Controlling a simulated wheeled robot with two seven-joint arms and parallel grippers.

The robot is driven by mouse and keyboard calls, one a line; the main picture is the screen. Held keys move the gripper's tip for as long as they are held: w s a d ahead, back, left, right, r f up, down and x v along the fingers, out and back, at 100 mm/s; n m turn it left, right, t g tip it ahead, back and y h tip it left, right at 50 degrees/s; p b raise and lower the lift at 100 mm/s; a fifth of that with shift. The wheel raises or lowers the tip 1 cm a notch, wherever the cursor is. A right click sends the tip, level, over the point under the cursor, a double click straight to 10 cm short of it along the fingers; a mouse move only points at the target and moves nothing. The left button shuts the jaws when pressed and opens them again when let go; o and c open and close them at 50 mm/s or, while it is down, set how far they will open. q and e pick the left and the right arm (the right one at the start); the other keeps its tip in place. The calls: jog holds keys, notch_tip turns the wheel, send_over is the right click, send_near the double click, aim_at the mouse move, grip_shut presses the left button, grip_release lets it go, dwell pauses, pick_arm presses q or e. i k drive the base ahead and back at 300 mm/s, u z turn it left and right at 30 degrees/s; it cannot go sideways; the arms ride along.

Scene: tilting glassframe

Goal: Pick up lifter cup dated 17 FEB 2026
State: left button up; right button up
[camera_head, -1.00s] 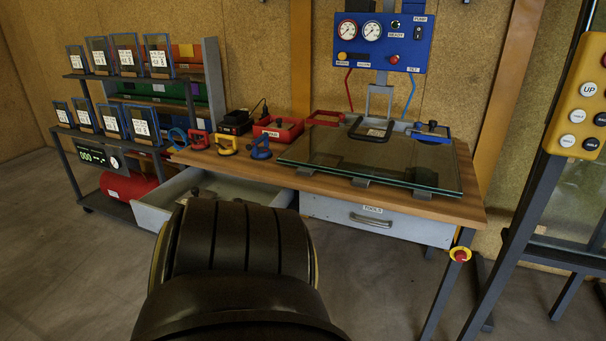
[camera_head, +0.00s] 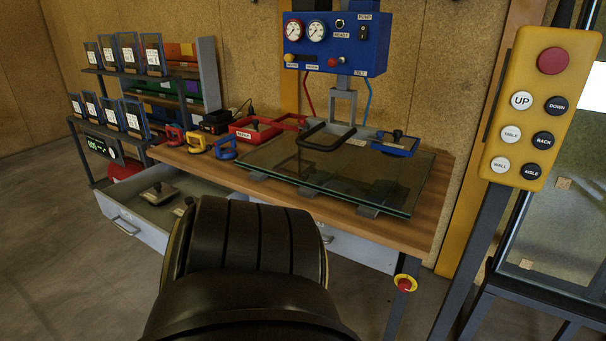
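Three lifter cups with loop handles stand in a row on the left part of the wooden bench: a red cup (camera_head: 174,137), a yellow cup (camera_head: 196,142) and a blue cup (camera_head: 225,149). No date on any of them can be read from here, so I cannot tell which is dated 17 FEB 2026. Neither gripper shows. A large dark ribbed part of my own body fills the bottom centre and hides part of the drawer and bench front.
A glass sheet (camera_head: 350,180) lies on the bench (camera_head: 436,190). The open drawer juts out below the cups. A yellow button pendant (camera_head: 541,110) is at right. The floor at left is clear.

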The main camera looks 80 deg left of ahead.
aim_at(179, 210)
jog(key=u, duration=2)
